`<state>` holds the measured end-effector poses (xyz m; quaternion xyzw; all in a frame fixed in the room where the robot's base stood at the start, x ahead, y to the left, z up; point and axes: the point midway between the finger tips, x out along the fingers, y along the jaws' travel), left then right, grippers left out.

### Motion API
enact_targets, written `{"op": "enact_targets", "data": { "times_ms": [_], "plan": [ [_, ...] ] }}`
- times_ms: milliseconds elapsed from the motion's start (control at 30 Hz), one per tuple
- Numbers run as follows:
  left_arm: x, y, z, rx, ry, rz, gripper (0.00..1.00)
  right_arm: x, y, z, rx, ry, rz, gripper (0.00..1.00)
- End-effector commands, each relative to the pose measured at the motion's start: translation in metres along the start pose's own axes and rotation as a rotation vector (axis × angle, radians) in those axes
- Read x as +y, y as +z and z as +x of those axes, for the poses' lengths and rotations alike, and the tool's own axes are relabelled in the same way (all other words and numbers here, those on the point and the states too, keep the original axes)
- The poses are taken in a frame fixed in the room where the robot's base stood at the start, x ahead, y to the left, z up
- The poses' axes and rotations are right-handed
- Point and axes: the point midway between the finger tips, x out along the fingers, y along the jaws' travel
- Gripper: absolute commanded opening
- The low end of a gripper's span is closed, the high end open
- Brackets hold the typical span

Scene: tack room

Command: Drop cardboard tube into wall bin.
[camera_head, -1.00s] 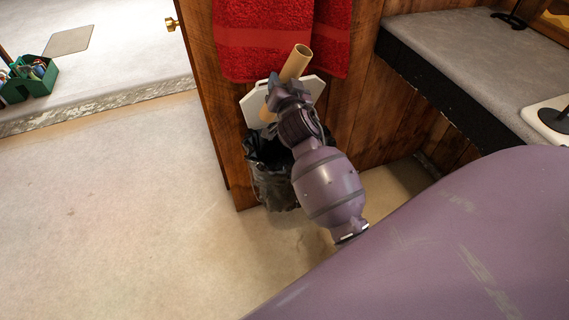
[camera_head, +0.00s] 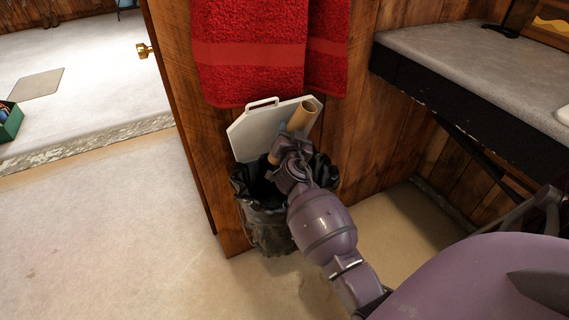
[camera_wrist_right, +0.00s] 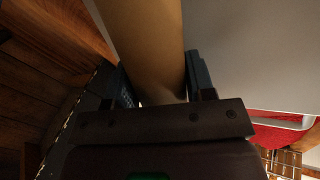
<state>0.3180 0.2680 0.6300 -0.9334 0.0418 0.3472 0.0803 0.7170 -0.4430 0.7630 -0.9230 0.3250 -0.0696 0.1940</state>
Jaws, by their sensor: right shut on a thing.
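The cardboard tube (camera_head: 303,115) is a tan open-ended cylinder, tilted with its upper end to the right. My right gripper (camera_head: 286,148) is shut on it. The tube also fills the upper middle of the right wrist view (camera_wrist_right: 148,45), between the two fingers. The wall bin (camera_head: 262,190) has a black bag liner and an open white lid (camera_head: 257,128) raised behind it. The tube and gripper appear over the bin's opening in the head view; the tube's lower end is partly hidden by my gripper. My left gripper is not in view.
Red towels (camera_head: 248,50) hang on the wood panel above the lid. A grey-topped counter (camera_head: 480,75) with a dark edge stands to the right. A green box (camera_head: 9,122) sits at the far left. The pale floor (camera_head: 110,230) at left is clear.

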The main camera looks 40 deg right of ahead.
Motion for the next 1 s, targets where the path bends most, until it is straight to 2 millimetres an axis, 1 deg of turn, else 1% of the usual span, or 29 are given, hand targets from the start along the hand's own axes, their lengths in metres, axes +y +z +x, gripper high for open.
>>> {"op": "enact_targets", "data": {
  "times_ms": [33, 200, 400, 600, 900, 933, 1000],
  "plan": [
    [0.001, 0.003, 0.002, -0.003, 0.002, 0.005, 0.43, 0.004, 0.009, -0.001, -0.006, 0.002, -0.005, 0.28],
    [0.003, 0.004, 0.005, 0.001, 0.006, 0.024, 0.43, 0.013, 0.028, -0.002, -0.009, 0.003, -0.008, 0.28],
    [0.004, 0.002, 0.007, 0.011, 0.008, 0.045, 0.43, 0.02, 0.044, -0.001, -0.007, 0.002, -0.007, 0.28],
    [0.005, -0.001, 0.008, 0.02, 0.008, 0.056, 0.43, 0.022, 0.05, -0.001, -0.005, 0.001, -0.004, 0.28],
    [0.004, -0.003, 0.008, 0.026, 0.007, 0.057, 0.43, 0.022, 0.05, -0.001, -0.003, 0.0, -0.002, 0.28],
    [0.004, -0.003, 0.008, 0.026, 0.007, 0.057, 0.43, 0.022, 0.05, -0.001, -0.003, 0.0, -0.002, 0.51],
    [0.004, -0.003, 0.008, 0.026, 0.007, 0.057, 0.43, 0.022, 0.05, -0.001, -0.003, 0.0, -0.002, 0.62]
  ]
}}
